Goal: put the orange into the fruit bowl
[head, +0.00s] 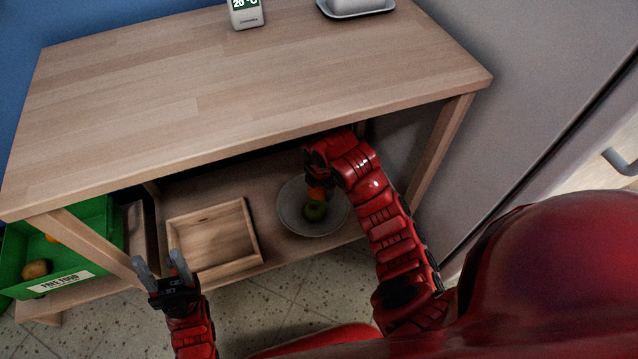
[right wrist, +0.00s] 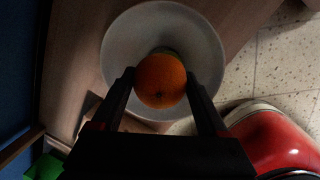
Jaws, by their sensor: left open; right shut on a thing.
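The orange (right wrist: 161,80) is between the fingers of my right gripper (right wrist: 163,88), which is shut on it. In the head view the orange (head: 316,193) shows as a small patch below my right gripper (head: 318,180). The fruit bowl (head: 290,215) is a pale round dish on the lower shelf, directly below the held orange. A green fruit (head: 315,211) lies in the bowl; in the right wrist view the orange mostly hides it. I cannot tell whether the orange touches it. My left gripper (head: 162,264) is open and empty, in front of the shelf.
A wooden tray (head: 256,240) stands left of the bowl on the lower shelf. A green crate (head: 90,225) with fruit is at the far left. The tabletop (head: 240,90) overhangs the bowl, and a table leg (head: 440,150) stands to the right.

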